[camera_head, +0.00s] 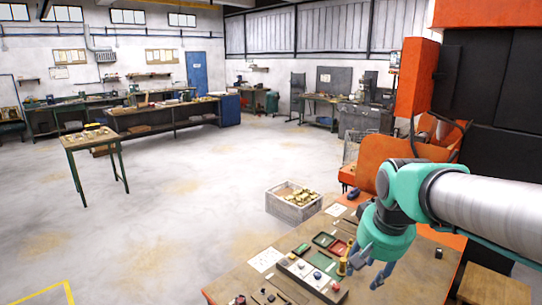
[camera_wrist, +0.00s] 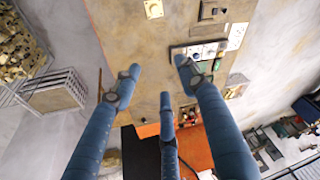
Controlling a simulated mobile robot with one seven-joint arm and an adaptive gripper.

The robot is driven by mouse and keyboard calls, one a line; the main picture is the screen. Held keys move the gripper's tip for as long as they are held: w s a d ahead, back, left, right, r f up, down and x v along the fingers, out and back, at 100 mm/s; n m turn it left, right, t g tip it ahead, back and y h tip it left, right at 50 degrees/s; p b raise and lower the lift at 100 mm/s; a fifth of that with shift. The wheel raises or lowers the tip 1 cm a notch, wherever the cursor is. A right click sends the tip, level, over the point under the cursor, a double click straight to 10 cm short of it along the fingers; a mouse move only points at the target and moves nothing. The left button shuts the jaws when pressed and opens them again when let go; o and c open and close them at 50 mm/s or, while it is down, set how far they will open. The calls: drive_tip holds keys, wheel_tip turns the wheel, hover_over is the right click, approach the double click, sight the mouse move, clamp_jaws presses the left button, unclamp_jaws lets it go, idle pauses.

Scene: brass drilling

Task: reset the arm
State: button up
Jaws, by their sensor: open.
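My gripper (camera_head: 366,272) hangs at the end of my teal and silver arm, above the wooden table at the lower right of the head view. In the wrist view its blue fingers (camera_wrist: 158,72) are spread apart with nothing between them. The wooden table (camera_head: 232,287) lies beneath the gripper; its bare top also shows in the wrist view (camera_wrist: 125,40). A small brass-coloured piece (camera_head: 341,267) shows beside the fingers in the head view. I cannot tell if it touches them.
Small trays (camera_head: 324,240) and loose items lie on the table near the gripper. A grey crate (camera_head: 290,211) with brass parts stands on the floor beyond. An orange and black machine (camera_head: 414,80) stands close on the right. The floor at left centre is open.

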drive_tip(key=s+a+f+n+t+b, duration=0.1)
drive_tip(key=s+f+t, duration=0.1)
drive_tip(key=s, duration=1.6)
drive_tip(key=shift+s+f, duration=0.15)
drive_tip(key=shift+o, duration=0.2)
idle(1.9)
